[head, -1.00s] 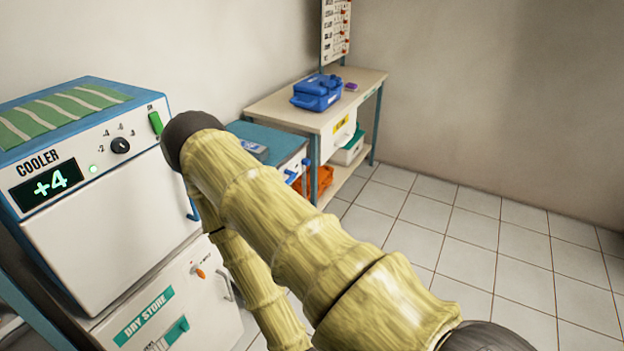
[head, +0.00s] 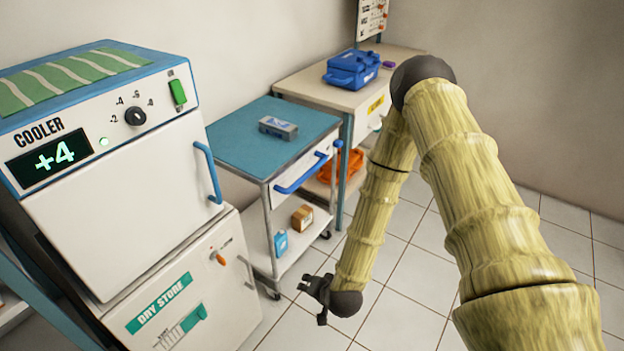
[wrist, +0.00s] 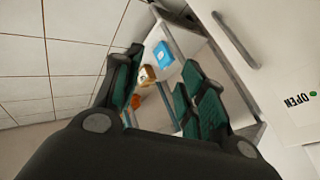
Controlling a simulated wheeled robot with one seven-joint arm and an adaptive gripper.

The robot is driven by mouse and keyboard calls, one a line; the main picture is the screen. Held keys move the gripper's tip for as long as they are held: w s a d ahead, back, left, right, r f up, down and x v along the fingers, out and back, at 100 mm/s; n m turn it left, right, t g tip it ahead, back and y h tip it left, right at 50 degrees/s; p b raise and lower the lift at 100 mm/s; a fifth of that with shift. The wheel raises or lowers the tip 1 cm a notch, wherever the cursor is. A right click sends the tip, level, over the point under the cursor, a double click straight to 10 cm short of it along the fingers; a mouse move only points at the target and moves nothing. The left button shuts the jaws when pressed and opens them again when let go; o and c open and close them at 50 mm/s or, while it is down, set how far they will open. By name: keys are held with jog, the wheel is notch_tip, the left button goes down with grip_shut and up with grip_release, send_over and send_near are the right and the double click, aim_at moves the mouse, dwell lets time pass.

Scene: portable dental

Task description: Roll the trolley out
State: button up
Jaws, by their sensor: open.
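The trolley has a blue top (head: 262,138) and stands between the cooler and the workbench. It has a blue push handle (head: 302,173) on its front side, a white lower shelf (head: 297,243) and dark castors. A small grey-blue case (head: 278,127) lies on its top. A blue packet (head: 281,243) and a brown box (head: 302,217) are on the lower shelf. My gripper (head: 318,299) is low in front of the trolley, apart from it. In the wrist view my gripper (wrist: 160,90) has its fingers spread and empty, with the shelf and blue packet (wrist: 165,60) beyond.
The cooler (head: 120,200) stands at the left above the dry store (head: 175,310), close beside the trolley. The workbench (head: 400,60) with a blue case (head: 352,70) is behind it. An orange item (head: 345,165) lies under the bench. The tiled floor (head: 400,310) at the right is clear.

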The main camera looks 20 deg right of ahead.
jog(key=w+d+r+m+t+b, duration=0.2)
jog(key=w+r+m+t, duration=0.25)
jog(key=w, duration=0.85)
jog(key=m+t+h+b, duration=0.2)
jog(key=m+t+h, duration=0.2)
jog(key=m, duration=0.2)
send_near(311, 174)
jog(key=w, duration=0.2)
jog(key=shift+n+g, duration=0.25)
jog(key=x, duration=1)
jog(key=shift+d, duration=0.15)
jog(key=shift+c, duration=0.2)
grip_shut()
